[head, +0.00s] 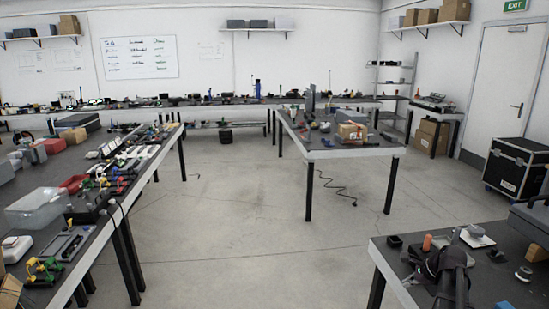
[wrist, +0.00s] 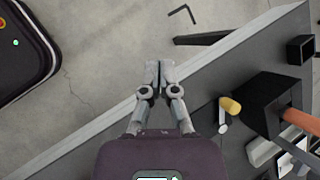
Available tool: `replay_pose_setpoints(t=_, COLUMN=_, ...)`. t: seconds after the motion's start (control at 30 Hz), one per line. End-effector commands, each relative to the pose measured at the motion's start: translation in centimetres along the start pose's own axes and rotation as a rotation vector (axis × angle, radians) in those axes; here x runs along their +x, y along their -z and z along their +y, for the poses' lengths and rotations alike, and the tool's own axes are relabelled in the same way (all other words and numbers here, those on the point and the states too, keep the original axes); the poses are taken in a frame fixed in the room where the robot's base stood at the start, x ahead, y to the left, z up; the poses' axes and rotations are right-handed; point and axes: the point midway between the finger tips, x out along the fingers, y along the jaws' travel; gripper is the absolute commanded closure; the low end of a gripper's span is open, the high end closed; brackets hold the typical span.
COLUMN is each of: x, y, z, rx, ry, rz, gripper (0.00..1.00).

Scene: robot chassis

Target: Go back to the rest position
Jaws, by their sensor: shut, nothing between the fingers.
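My gripper (wrist: 160,66) shows in the middle of the wrist view. Its two grey fingers are together, with nothing between them. Behind the fingertips lie the pale edge of a dark table and the concrete floor; the height above them is hard to tell. In the head view, a dark arm-like shape (head: 454,275), which seems to be my arm, stands over the near right table (head: 395,277). I cannot make out the fingers there.
In the wrist view, a black open box (wrist: 300,48), a yellow-ended piece (wrist: 231,104) and a dark block with an orange bar (wrist: 300,122) lie right of my gripper. In the head view, a cluttered bench (head: 92,262) stands left; the middle floor (head: 235,220) is clear.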

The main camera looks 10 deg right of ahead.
Motion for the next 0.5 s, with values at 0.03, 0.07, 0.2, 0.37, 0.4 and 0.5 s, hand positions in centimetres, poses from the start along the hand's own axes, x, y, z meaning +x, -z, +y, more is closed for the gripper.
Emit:
replay_pose_setpoints(t=0.03, x=0.5, y=-1.8, z=0.8, rx=-0.065, ry=-0.022, rz=0.008, gripper=1.0)
replay_pose_setpoints(t=0.07, x=0.9, y=-2.6, z=1.1, rx=-0.106, ry=-0.035, rz=0.014, gripper=1.0)
replay_pose_setpoints(t=0.2, x=2.3, y=-6.2, z=2.9, rx=-0.293, ry=-0.096, rz=0.038, gripper=1.0)
replay_pose_setpoints(t=0.37, x=3.6, y=-9.9, z=5.2, rx=-0.507, ry=-0.166, rz=0.058, gripper=1.0)
replay_pose_setpoints(t=0.4, x=4.0, y=-10.9, z=5.8, rx=-0.561, ry=-0.183, rz=0.061, gripper=1.0)
replay_pose_setpoints(t=0.5, x=4.6, y=-13.1, z=7.3, rx=-0.695, ry=-0.227, rz=0.07, gripper=1.0)
